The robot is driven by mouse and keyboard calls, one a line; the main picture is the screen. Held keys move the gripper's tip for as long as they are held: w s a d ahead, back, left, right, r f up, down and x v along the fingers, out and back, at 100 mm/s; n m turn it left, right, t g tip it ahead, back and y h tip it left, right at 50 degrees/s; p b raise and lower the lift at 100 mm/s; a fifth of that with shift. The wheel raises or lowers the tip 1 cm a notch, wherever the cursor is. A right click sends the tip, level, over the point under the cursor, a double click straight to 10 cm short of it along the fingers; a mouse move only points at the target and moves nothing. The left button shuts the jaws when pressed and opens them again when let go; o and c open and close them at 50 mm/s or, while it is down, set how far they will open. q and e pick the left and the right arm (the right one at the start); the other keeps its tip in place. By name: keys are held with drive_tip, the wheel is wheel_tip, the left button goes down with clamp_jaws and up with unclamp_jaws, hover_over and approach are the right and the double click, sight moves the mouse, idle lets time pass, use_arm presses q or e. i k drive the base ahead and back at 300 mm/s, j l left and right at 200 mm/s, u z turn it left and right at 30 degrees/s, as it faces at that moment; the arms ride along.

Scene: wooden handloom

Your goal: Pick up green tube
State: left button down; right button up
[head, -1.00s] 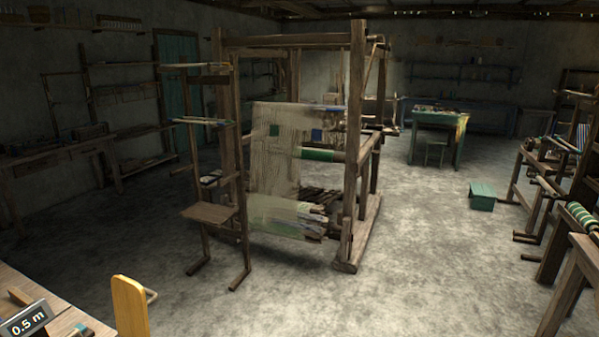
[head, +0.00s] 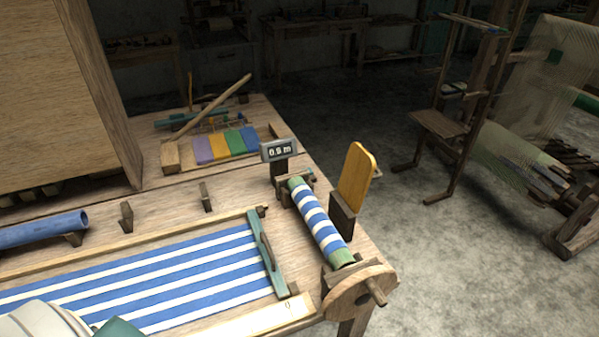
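No loose plain green tube shows clearly. A roller (head: 321,222) with green ends, wound with blue and white striped cloth, lies in wooden supports at the right end of the workbench. A green bar (head: 586,102) also shows on the loom at the right edge, partly cut off. A blue tube (head: 42,230) rests on the bench at the left edge. Neither gripper is in view. A pale rounded shape with a teal part at the bottom left corner may be my own arm.
Striped cloth (head: 170,277) lies stretched on the workbench (head: 163,212), with a teal bar (head: 267,252) at its end. A display (head: 279,150) and yellow paddle (head: 356,178) stand near the roller. A wooden panel (head: 60,90) blocks the left. Floor (head: 470,260) is clear to the right.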

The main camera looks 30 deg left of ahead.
sight(336, 252)
drive_tip(key=i+l+u, duration=0.15)
drive_tip(key=u, duration=0.25)
drive_tip(key=i+l+u, duration=0.1)
drive_tip(key=u, duration=0.35)
drive_tip(key=l+u, duration=0.25)
drive_tip(key=u, duration=0.15)
drive_tip(key=i+l+u, duration=0.1)
drive_tip(key=l+u, duration=0.15)
drive_tip(key=u, duration=0.15)
drive_tip(key=l+u, duration=0.2)
drive_tip(key=u, duration=0.25)
drive_tip(key=l+u, duration=0.1)
drive_tip(key=l, duration=0.35)
drive_tip(key=k+l+u, duration=0.1)
drive_tip(key=l, duration=0.3)
drive_tip(key=k+l, duration=0.1)
drive_tip(key=l, duration=0.35)
drive_tip(key=k+l+u, duration=0.15)
drive_tip(key=l, duration=0.3)
drive_tip(key=l+u, duration=0.1)
drive_tip(key=l, duration=0.3)
drive_tip(key=k+l+u, duration=0.1)
drive_tip(key=l, duration=0.35)
drive_tip(key=k, duration=0.05)
